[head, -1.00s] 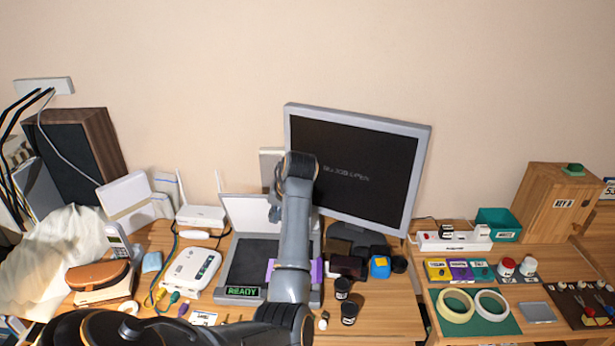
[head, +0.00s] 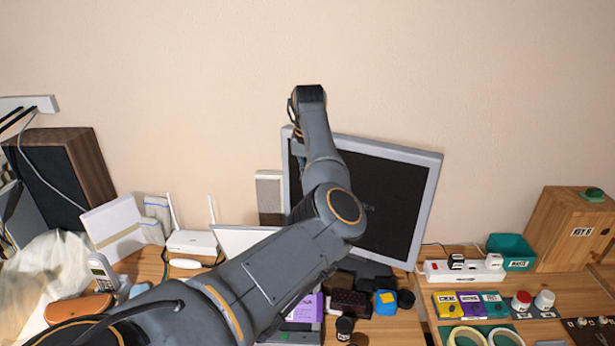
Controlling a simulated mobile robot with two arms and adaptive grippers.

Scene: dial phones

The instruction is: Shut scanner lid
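The scanner (head: 304,328) sits on the desk below the monitor, mostly covered by my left arm. Its pale lid (head: 238,240) stands raised at the back; only the upper left part shows. A purple item (head: 305,308) lies on the scanner bed, partly hidden. My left arm crosses in front and reaches up before the monitor. My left gripper (head: 294,112) is at the arm's far end, high above the lid and apart from it. It is mostly hidden behind the wrist, so its fingers cannot be made out. My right gripper is not in view.
The monitor (head: 398,200) stands close behind my arm. A white router (head: 192,242) is left of the lid. A black jar (head: 344,328), a blue-and-yellow block (head: 385,302) and dark boxes crowd the right of the scanner. The wall above is clear.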

